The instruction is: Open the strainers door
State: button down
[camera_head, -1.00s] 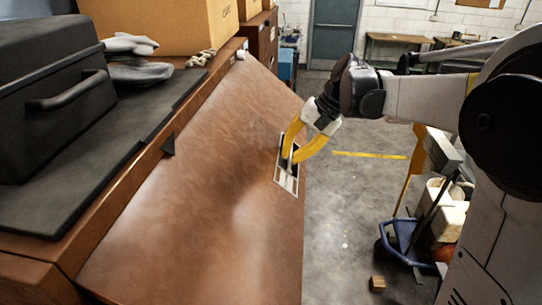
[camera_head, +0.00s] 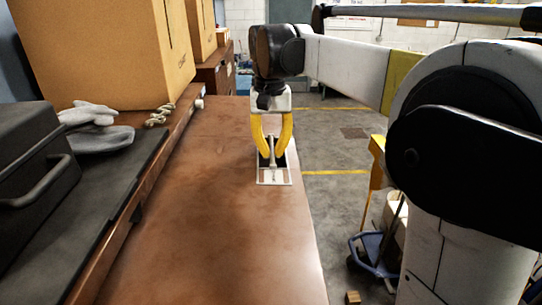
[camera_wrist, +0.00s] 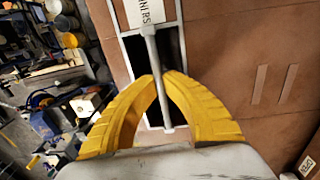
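The strainers door is a wide brown panel (camera_head: 210,215) sticking out from the cabinet beside the bench top, its free edge on the right. A metal pull handle (camera_head: 272,158) on a pale frame with a dark recess sits near that edge. In the wrist view the handle bar (camera_wrist: 150,52) runs between the yellow fingers, below a white label (camera_wrist: 147,12) ending in "NIRS". My gripper (camera_head: 272,152) has its fingertips closed in on both sides of the bar; the wrist view also shows the gripper (camera_wrist: 164,80). The space behind the panel is hidden.
A black case (camera_head: 35,185), grey gloves (camera_head: 100,130) and cardboard boxes (camera_head: 105,50) stand on the bench at left. A blue cart (camera_head: 372,255) and a small wooden block (camera_head: 352,297) are on the floor at right. Open floor (camera_head: 345,205) lies beyond the panel's right edge.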

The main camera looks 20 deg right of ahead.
jog(key=shift+r, duration=0.25)
jog(key=c, duration=1.8)
grip_release()
notch_tip(320, 180, up, 12)
jog(key=shift+a, duration=0.15)
jog(key=shift+w+f, duration=0.1)
